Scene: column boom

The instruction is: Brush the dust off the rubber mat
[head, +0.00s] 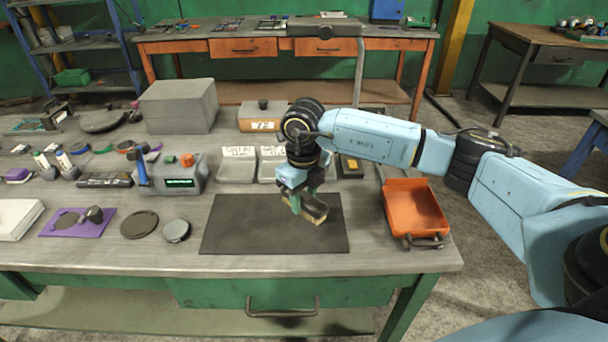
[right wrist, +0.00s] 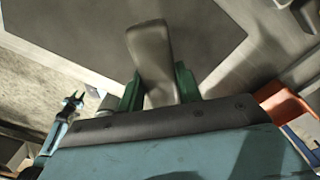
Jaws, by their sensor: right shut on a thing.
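The rubber mat (head: 235,225) is a dark rectangle lying flat near the front of the workbench. My right gripper (head: 307,198) is above its right part, pointing down. Its green fingers are shut on a brush (head: 315,212) with a tan, block-like body, held tilted. In the right wrist view the brush (right wrist: 151,55) sits between the green fingers, with the mat (right wrist: 85,30) beyond it. I cannot tell whether the brush touches the mat. I cannot make out separate dust on the mat. My left gripper is not in the head view.
An orange tray (head: 414,208) is right of the mat at the bench edge. Grey bins (head: 238,165) and a grey box with a display (head: 180,178) stand behind the mat. A round tin (head: 176,231) and a purple pad (head: 60,228) are to its left.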

